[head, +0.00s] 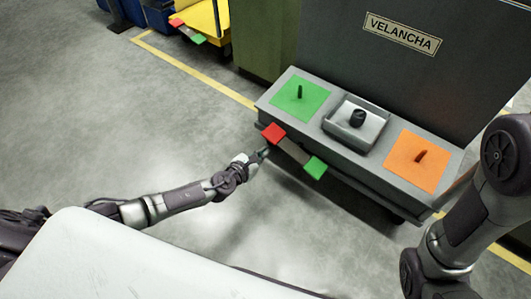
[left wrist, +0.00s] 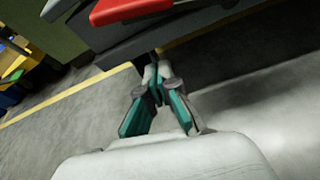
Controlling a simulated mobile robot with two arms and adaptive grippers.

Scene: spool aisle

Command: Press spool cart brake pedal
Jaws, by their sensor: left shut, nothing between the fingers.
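The spool cart (head: 350,185) is a low grey cart at right of centre in the head view. Its pedal bar (head: 294,151) sticks out from the near side, with a red pad (head: 273,133) at its left end and a green pad (head: 315,167) at its right end. My left gripper (head: 263,154) is shut and empty, just below and left of the red pad. In the left wrist view the shut fingertips (left wrist: 154,73) point toward the cart's underside, with the red pad (left wrist: 125,9) above them. I cannot tell whether they touch the cart. My right gripper is out of view.
The cart top carries a green plate (head: 301,97), a grey tray (head: 347,132) with a black knob, and an orange plate (head: 408,166). A dark panel marked VELANCHA (head: 402,33) stands behind. A yellow cart (head: 203,17) stands at the back. The floor at left is clear.

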